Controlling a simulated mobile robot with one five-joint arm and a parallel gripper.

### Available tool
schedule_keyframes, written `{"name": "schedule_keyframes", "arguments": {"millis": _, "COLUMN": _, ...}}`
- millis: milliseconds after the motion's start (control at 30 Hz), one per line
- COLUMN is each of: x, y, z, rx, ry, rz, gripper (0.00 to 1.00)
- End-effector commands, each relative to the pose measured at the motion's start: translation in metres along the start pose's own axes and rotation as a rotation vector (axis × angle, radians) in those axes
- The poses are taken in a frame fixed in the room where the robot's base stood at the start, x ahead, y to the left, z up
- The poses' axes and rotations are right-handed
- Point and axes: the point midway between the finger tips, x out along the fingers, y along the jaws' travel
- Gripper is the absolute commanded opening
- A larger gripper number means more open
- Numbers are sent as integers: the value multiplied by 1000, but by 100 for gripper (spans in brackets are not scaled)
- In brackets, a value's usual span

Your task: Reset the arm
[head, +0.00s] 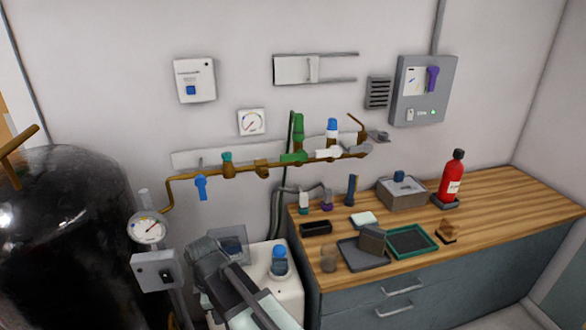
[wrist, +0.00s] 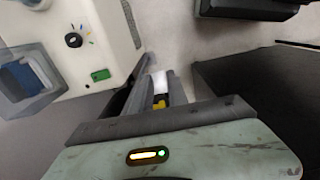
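My arm shows at the bottom of the head view, with a pale green link and a dark grey end. My gripper (head: 207,250) is beside a white cabinet (head: 286,295), to its left, low in front of the wall. In the wrist view my gripper (wrist: 160,76) has two dark fingers with a narrow, pale gap between them. A small yellow and black part shows deep between the fingers; I cannot tell what it is. No rod is clearly visible in the fingers. The cabinet's face (wrist: 95,40), with a black knob and green label, is close to the left.
A clear bluish box (head: 234,245) and a blue-capped jar (head: 279,262) are at the white cabinet. A black tank (head: 70,240) and a gauge post (head: 150,229) stand left. A wooden counter (head: 480,225) with trays and a red bottle (head: 452,180) is right.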

Motion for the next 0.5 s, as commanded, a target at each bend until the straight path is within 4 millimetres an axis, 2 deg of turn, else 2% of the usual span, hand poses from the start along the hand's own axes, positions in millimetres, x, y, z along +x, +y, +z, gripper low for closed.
{"name": "schedule_keyframes", "arguments": {"millis": 267, "x": -2, "y": 25, "z": 67, "rx": 119, "ry": 0, "rz": 0, "gripper": 20}}
{"name": "schedule_keyframes", "arguments": {"millis": 367, "x": -3, "y": 32, "z": 102, "rx": 178, "ry": 0, "rz": 0, "gripper": 20}}
{"name": "schedule_keyframes", "arguments": {"millis": 500, "x": -4, "y": 37, "z": 161, "rx": 282, "ry": 0, "rz": -1, "gripper": 20}}
